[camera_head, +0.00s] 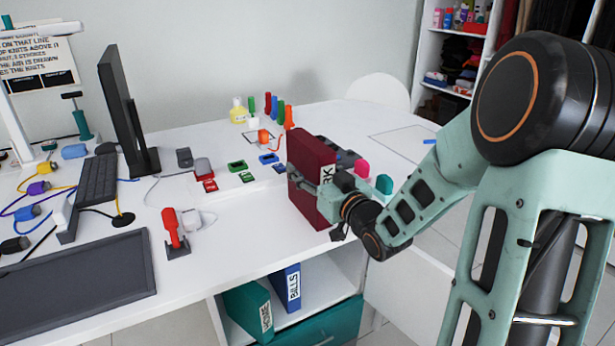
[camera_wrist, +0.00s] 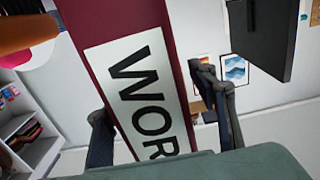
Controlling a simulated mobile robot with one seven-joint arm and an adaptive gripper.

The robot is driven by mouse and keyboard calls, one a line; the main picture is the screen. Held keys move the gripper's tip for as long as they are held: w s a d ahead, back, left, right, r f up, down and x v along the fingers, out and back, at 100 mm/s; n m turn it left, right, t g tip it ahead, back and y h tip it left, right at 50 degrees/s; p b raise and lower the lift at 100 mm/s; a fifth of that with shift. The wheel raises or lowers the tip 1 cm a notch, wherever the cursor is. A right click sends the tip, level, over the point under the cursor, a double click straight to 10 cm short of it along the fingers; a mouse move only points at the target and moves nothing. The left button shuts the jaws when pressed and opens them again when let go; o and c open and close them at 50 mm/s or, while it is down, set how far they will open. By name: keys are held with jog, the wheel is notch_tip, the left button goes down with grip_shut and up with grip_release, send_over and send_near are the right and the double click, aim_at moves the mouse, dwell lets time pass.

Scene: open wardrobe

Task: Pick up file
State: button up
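The dark red file (camera_head: 312,165) stands close to upright, slightly tilted, at the right front of the white desk. Its spine carries a white label with black letters, "WOR" readable in the wrist view (camera_wrist: 150,95). My gripper (camera_head: 325,182) reaches it from the right, with one finger on each side of the spine. I cannot tell whether the file's bottom touches the desk. A green file (camera_head: 250,310) and a blue file (camera_head: 287,287) labelled "BILLS" stand in the shelf below.
The desk (camera_head: 240,235) holds a monitor (camera_head: 125,110), a keyboard (camera_head: 92,190) and a dark mat (camera_head: 75,285).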

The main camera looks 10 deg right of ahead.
grip_shut()
jog(key=shift+r, duration=0.15)
